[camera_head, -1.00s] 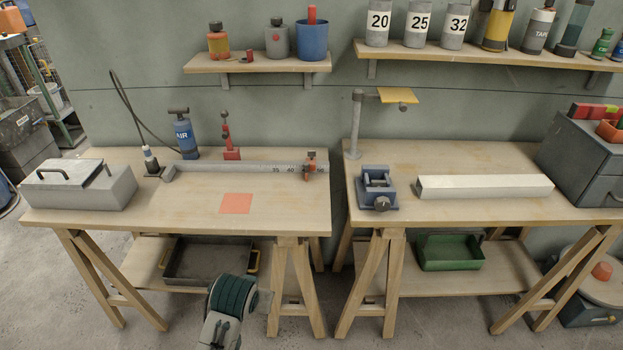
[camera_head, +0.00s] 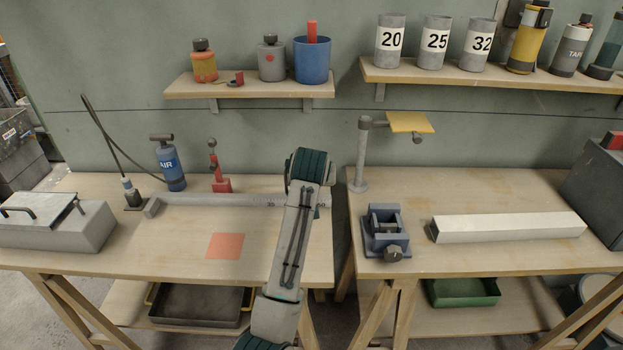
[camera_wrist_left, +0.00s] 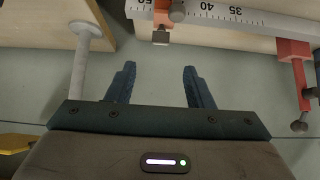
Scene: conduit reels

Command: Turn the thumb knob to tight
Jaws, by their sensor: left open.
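In the left wrist view a grey rule (camera_wrist_left: 225,14) with black numbers runs along the top. My right gripper is not in view.
A post with a yellow plate (camera_head: 410,122) and a blue vise (camera_head: 384,232) with its own knob stand on the right bench. A red upright tool (camera_head: 219,175) and blue pump (camera_head: 169,165) stand behind the rule. A shelf (camera_head: 250,89) hangs above.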

